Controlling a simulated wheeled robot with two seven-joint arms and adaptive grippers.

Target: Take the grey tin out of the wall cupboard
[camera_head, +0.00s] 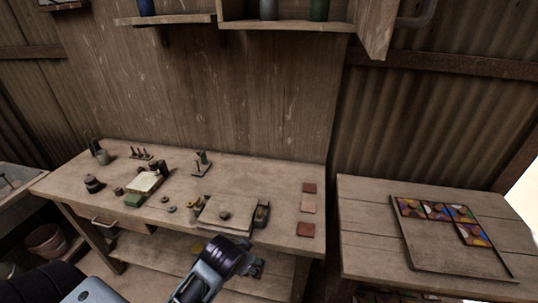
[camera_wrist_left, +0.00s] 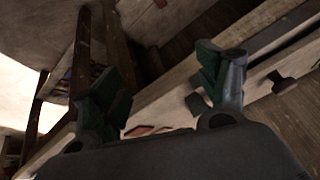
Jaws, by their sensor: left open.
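The wall cupboard (camera_head: 285,26) is at the top of the head view, cut off by the frame edge. Its door (camera_head: 377,30) stands open to the right, with a handle on it. Inside are the lower parts of a dark grey-green cylinder (camera_head: 268,10) and a green one (camera_head: 319,10). I cannot tell whether either is the grey tin. My left gripper (camera_head: 254,268) is low in front of the workbench, well below the cupboard. In the left wrist view its two fingers (camera_wrist_left: 160,95) are spread apart with nothing held between them. My right gripper is not in view.
A second table (camera_head: 365,215) at the right carries a tray (camera_head: 455,262) of patterned tiles. A shelf (camera_head: 170,20) with a blue cylinder (camera_head: 147,7) adjoins the cupboard.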

